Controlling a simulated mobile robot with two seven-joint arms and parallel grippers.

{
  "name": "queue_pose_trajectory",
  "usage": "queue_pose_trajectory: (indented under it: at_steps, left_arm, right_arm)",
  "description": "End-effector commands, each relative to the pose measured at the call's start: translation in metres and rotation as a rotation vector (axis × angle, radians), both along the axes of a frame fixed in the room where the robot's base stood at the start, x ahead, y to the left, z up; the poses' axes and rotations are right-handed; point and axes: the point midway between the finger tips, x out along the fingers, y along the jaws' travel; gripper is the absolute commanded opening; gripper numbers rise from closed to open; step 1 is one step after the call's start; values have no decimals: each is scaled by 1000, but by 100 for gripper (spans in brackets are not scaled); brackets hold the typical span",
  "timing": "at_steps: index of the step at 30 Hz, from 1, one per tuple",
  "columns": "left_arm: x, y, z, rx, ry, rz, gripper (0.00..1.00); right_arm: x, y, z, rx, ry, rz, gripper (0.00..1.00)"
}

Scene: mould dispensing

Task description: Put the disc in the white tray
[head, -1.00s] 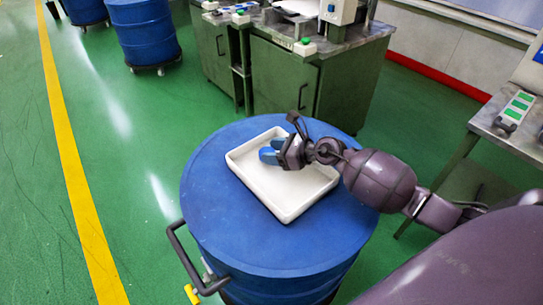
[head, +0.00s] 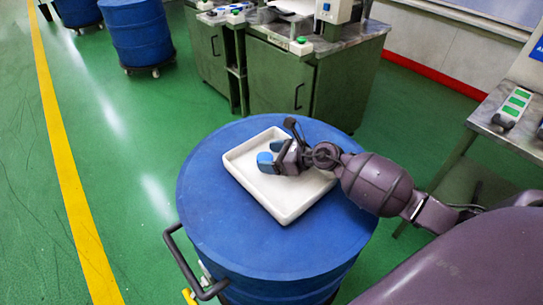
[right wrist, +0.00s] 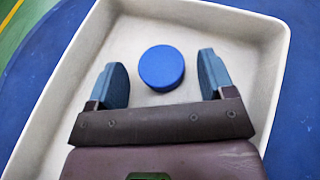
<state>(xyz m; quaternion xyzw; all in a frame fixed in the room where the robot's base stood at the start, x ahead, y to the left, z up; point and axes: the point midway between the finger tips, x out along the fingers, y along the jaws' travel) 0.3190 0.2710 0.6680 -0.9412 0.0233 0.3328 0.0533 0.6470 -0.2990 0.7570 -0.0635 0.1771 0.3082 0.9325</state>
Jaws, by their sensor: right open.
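The blue disc (right wrist: 162,68) shows inside the white tray in the right wrist view, against the tray's pale floor. My right gripper (right wrist: 162,62) is open, with one blue finger on each side of the disc and a gap on both sides. In the head view my right gripper (head: 270,154) is over the white tray (head: 288,210), low near its far part. I cannot make out the disc in the head view; the gripper seems to hide it. My left gripper is not in view.
The tray stands on a blue drum (head: 215,215) with a dark handle (head: 190,265) at its front left. A green cabinet (head: 280,75) stands behind, a metal table (head: 500,125) at the right. Green floor is open to the left.

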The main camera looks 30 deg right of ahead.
Motion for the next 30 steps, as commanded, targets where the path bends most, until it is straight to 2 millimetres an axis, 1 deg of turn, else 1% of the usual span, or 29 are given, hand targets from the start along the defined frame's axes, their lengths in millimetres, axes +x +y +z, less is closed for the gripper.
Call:
queue_pose_trajectory:
  at_steps: [5, 11, 15, 21, 25, 30]
  left_arm:
    - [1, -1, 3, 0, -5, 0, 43]
    - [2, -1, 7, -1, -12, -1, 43]
    - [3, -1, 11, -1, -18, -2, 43]
    - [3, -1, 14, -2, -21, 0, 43]
    - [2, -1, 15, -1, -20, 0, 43]
    - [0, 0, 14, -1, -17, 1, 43]
  right_arm:
    - [-1, -1, 6, 0, -2, -1, 76]
    - [-24, -18, 17, -3, -1, -1, 76]
    - [-45, -34, 27, -2, 0, -1, 76]
    - [-71, -53, 39, -2, 1, -1, 76]
    - [-83, -61, 44, 0, 1, -1, 76]
    - [-89, -66, 47, -1, 1, 0, 76]
